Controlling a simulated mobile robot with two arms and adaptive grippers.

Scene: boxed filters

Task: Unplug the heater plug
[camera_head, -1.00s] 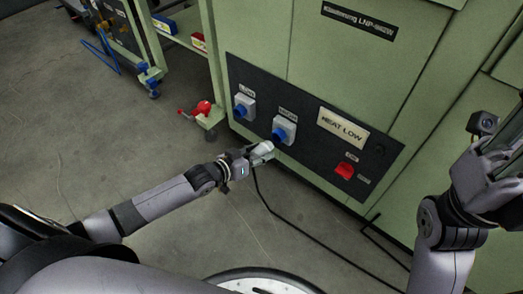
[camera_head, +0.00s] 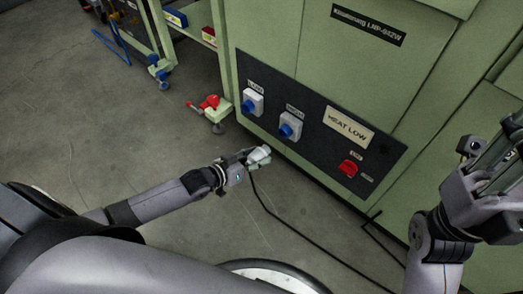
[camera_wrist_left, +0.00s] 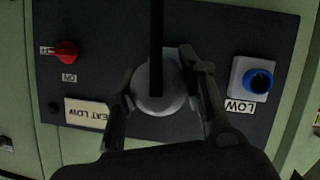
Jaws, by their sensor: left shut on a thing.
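The heater plug (camera_head: 260,153) is a pale grey round body with a black cable. My left gripper (camera_head: 254,157) is shut on it. In the left wrist view, the plug (camera_wrist_left: 160,88) sits between the two fingers, with the cable running up across the picture. Two grey sockets with blue fronts are on the dark panel: a left one (camera_head: 252,101) and a right one (camera_head: 290,126). The plug is apart from both, below and left of the right socket. The left wrist view shows one socket (camera_wrist_left: 252,78) marked LOW. My right gripper (camera_head: 500,150) is at the right edge, its jaw opening unclear.
The green machine carries the dark panel (camera_head: 318,148), a HEAT LOW label (camera_head: 348,126) and a red switch (camera_head: 348,168). The cable (camera_head: 300,228) runs right over the floor. A red part (camera_head: 210,102) sits by the machine's left foot. Floor left is mostly clear.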

